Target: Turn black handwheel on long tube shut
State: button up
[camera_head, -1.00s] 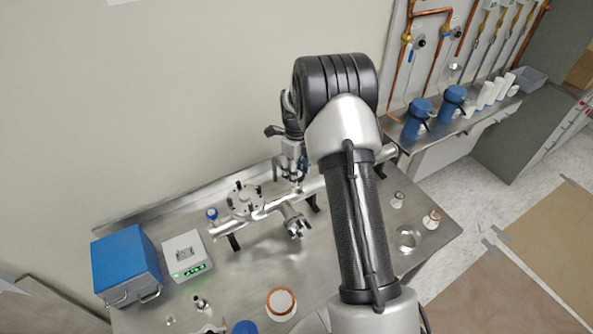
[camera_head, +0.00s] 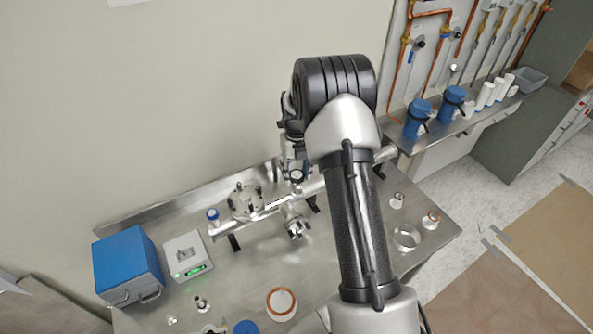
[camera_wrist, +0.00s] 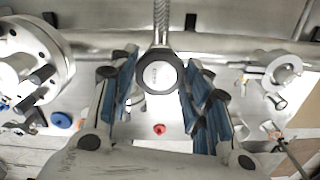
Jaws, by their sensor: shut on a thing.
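The long metal tube (camera_head: 262,214) lies across the bench on dark supports. It also crosses the top of the wrist view (camera_wrist: 220,45). The black handwheel (camera_wrist: 160,73) is a round black ring with a pale centre, at the end of a thin stem, in the wrist view. It also shows above the tube in the head view (camera_head: 297,175). My gripper (camera_wrist: 160,82) has its blue-padded fingers on both sides of the handwheel and is shut on it. The exact finger contact is hard to see. My arm hides part of the tube's right side.
A flange with bolts (camera_head: 244,200) and a blue-capped port (camera_head: 212,214) are on the tube's left part. A blue box (camera_head: 127,262) and a white device (camera_head: 187,254) stand at the left. Small fittings lie on the bench's front and right. A wall is close behind.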

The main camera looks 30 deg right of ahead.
aim_at(297, 174)
dwell(0.4)
jog(key=o, duration=1.1)
jog(key=shift+c, duration=0.2)
notch_tip(297, 174, up, 12)
